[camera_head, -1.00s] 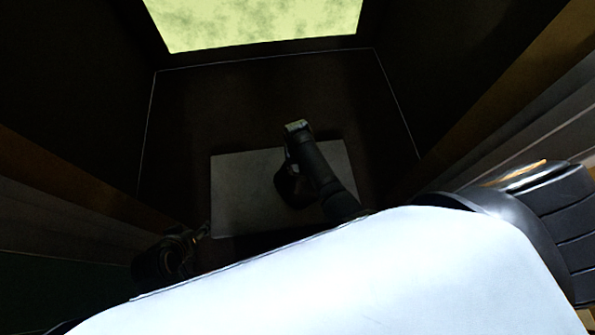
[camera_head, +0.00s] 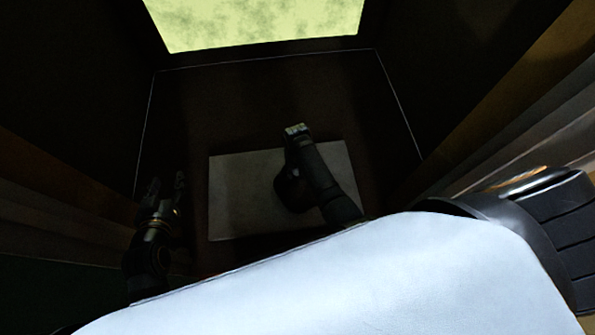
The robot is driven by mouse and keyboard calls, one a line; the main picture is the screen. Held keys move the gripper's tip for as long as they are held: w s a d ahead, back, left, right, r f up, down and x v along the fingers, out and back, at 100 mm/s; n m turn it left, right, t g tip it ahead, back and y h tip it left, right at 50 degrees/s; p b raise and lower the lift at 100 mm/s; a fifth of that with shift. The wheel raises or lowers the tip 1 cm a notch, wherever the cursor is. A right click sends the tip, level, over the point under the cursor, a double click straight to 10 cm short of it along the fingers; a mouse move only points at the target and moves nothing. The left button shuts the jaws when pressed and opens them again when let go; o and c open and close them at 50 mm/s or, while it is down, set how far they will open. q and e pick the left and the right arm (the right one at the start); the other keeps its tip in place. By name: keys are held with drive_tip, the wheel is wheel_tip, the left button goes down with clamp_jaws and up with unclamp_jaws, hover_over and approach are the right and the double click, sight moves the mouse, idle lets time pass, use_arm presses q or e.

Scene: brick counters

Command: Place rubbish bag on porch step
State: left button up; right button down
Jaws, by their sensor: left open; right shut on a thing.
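My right arm reaches in from the lower right, over a pale flat rectangular slab (camera_head: 237,195) on the dark floor; I cannot tell whether this is the porch step or a mat. My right gripper (camera_head: 288,172) points down beneath the wrist and its fingers are mostly hidden. It is shut on a dark rounded thing, apparently the rubbish bag (camera_head: 290,192), which shows over the middle of the slab. Whether the bag touches the slab cannot be told. My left gripper (camera_head: 167,182) is open and empty, left of the slab, fingers pointing away from me.
A bright yellow-green patch (camera_head: 255,20) shows beyond a dark opening. Dark walls (camera_head: 75,75) stand on both sides, with a brown edge (camera_head: 520,75) at right. My white body covers the lower view. The dark floor (camera_head: 230,105) beyond the slab looks clear.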

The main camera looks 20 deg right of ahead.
use_arm(q)
drive_tip(key=shift+r, duration=0.1)
use_arm(e)
drive_tip(key=c, duration=1)
unclamp_jaws()
drive_tip(key=shift+f, duration=0.1)
